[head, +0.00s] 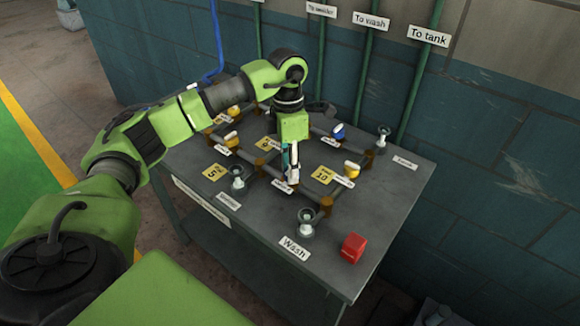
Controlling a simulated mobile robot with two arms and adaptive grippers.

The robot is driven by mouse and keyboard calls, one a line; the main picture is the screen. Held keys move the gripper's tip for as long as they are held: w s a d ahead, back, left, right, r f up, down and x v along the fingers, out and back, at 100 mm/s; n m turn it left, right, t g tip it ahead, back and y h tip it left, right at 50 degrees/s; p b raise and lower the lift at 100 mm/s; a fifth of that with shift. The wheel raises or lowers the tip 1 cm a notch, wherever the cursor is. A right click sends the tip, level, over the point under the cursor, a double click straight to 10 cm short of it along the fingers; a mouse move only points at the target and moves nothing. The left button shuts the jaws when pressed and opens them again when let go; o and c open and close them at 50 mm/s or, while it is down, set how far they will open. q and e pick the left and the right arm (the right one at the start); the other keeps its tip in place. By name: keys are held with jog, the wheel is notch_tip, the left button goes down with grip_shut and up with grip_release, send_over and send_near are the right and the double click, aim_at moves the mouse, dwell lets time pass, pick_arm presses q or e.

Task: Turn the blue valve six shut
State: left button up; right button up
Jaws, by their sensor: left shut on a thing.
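My left gripper (291,178) points down at the middle of the pipework on the grey table. It is shut on a valve handle that it mostly hides; a thin blue edge (285,157) shows beside the fingers, but I cannot tell if it belongs to the handle. A yellow tag (267,143) lies just behind and left of the gripper; its number is too small to read surely. Another blue-handled valve (338,131) stands behind and right of it, apart from the gripper. My right gripper is out of view.
The table (370,205) carries yellow-handled valves, one (351,169) beside tag 10 (322,174) and one (231,139) at left. A red block (353,247) sits near the front right edge. Green pipes (413,85) run up the wall behind.

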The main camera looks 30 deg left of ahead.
pick_arm(q)
jog(key=o, duration=1.1)
jog(key=r, duration=1.2)
jog(key=shift+w+a, duration=0.3)
jog(key=shift+a, duration=0.05)
jog(key=shift+f, duration=0.1)
